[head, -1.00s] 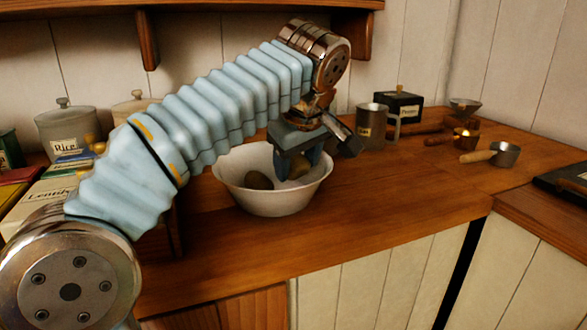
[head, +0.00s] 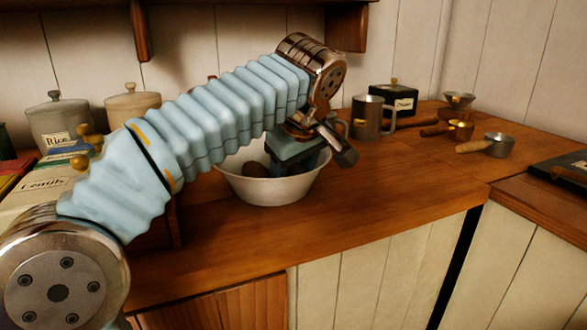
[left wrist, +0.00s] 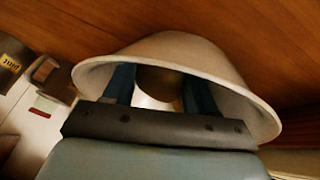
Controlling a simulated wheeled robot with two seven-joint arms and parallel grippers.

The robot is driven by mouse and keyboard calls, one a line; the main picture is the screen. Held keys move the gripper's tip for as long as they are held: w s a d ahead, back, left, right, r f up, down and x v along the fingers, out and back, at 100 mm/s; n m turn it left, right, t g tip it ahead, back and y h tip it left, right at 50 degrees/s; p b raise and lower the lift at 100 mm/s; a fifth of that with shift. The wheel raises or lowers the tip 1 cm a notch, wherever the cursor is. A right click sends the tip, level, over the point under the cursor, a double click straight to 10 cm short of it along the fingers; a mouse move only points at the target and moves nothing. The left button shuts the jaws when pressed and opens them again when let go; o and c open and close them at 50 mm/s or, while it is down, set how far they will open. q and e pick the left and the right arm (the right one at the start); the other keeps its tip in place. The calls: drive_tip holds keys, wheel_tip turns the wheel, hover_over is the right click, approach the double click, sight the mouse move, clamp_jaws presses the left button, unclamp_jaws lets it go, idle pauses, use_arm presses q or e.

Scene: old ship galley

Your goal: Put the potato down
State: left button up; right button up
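A white bowl (head: 268,193) stands on the wooden counter in the head view. My left gripper (head: 297,164) reaches down into its right side, its fingertips hidden by the bowl wall. In the left wrist view, a brown potato (left wrist: 159,84) sits between the two blue fingers, which appear to touch it on both sides, inside the bowl (left wrist: 222,66). Another dark potato (head: 253,169) shows in the bowl, left of the gripper, in the head view. Whether the held potato touches the bowl's bottom is hidden. My right gripper is not in view.
A metal mug (head: 367,118) and a black box (head: 393,99) stand behind and right of the bowl. Small pans (head: 497,145) lie farther right. Canisters (head: 60,118) and boxes line the left. The counter in front and right of the bowl is clear.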

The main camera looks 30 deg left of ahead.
use_arm(q)
drive_tip(key=shift+o, duration=0.8)
drive_tip(key=shift+r+p, duration=0.45)
drive_tip(key=shift+p, duration=0.05)
drive_tip(key=shift+r+p, duration=0.6)
drive_tip(key=v, duration=1.1)
drive_tip(key=shift+s+d, duration=0.2)
drive_tip(key=shift+d, duration=0.05)
